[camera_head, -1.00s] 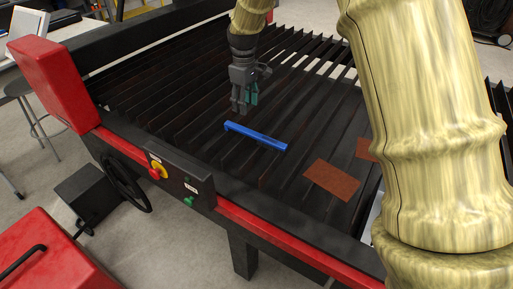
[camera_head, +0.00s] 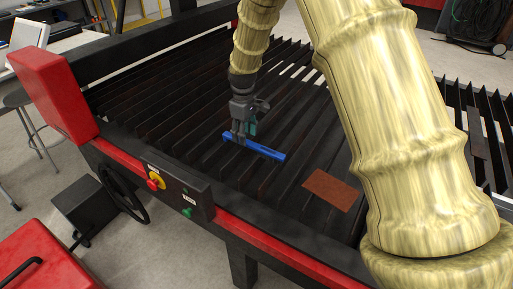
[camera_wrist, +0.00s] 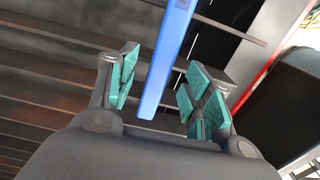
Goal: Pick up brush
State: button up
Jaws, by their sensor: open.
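A long blue bar-shaped object, seemingly the brush (camera_head: 256,147), lies on the dark slatted bed of the table; no bristles can be made out. My gripper (camera_head: 243,137) points down at its left part in the head view. In the wrist view, the blue brush (camera_wrist: 167,60) runs from the top edge down between the two teal-padded fingers of my gripper (camera_wrist: 160,92). The fingers are open, with a gap on both sides of the brush. Its near end shows between the fingertips.
A rusty brown plate (camera_head: 332,190) lies on the slats right of the brush. The slatted bed (camera_head: 165,105) has gaps between its bars. A red-edged frame with a control box (camera_head: 178,188) borders the near side. The slats left of my gripper are clear.

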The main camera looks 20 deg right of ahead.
jog(key=shift+s+f+p, duration=0.1)
jog(key=shift+f+p, duration=0.35)
jog(key=shift+f, duration=1.55)
grip_shut()
jog(key=shift+r+b, duration=0.35)
jog(key=shift+r, duration=0.45)
jog(key=shift+r+b, duration=0.3)
jog(key=shift+r, duration=0.65)
jog(key=s+b, duration=0.1)
jog(key=s, duration=0.4)
jog(key=s+a+r+b, duration=0.1)
jog(key=s, duration=0.4)
jog(key=s+b, duration=0.1)
jog(key=s, duration=0.5)
jog(key=shift+a+r, duration=0.15)
jog(key=shift+r, duration=0.1)
